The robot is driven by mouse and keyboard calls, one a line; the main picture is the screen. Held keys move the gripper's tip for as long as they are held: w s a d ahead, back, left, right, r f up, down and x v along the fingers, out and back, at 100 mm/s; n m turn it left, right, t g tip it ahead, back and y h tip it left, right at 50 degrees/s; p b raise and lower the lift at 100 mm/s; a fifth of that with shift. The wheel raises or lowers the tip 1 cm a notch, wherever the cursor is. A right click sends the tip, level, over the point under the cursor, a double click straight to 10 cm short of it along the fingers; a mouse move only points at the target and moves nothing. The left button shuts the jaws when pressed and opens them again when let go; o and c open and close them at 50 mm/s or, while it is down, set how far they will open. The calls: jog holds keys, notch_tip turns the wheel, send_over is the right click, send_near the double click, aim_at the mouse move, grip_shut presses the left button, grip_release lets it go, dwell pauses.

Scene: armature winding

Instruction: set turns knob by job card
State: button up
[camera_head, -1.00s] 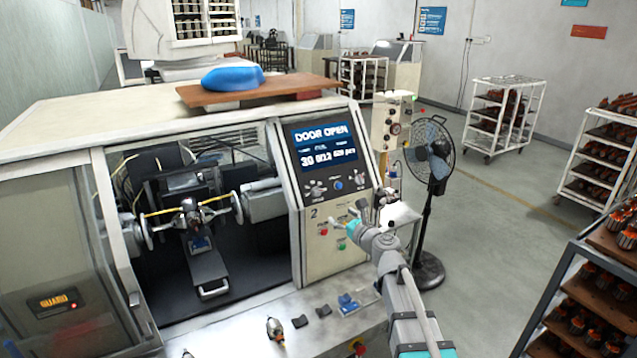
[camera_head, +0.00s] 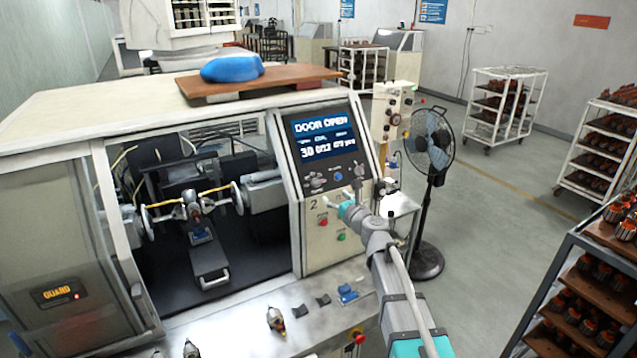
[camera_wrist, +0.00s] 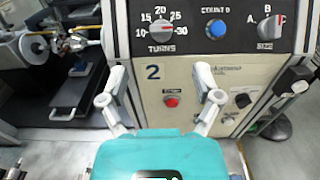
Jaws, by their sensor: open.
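The turns knob (camera_wrist: 161,41) is a grey dial near the top of the wrist view, marked 10, 15, 20, 25 and 30. Its red mark points rightward, near the 25 to 30 side. It also shows on the sloped panel in the head view (camera_head: 317,181). My gripper (camera_wrist: 166,84) is open and empty, its two fingers apart below the knob and not touching it. In the head view my gripper (camera_head: 338,203) is in front of the panel's lower part. The display (camera_head: 322,138) reads DOOR OPEN and 30. I cannot make out a job card.
Beside the turns knob are a blue COUNT 0 button (camera_wrist: 215,29) and a SIZE knob (camera_wrist: 268,27). A red button (camera_wrist: 171,101) sits below. The winding bay (camera_head: 205,225) is open to the left. A fan (camera_head: 430,150) stands right of the machine.

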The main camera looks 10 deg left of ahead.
aim_at(318, 181)
jog(key=x, duration=1)
jog(key=shift+w+a, duration=0.25)
jog(key=shift+w, duration=0.05)
grip_shut()
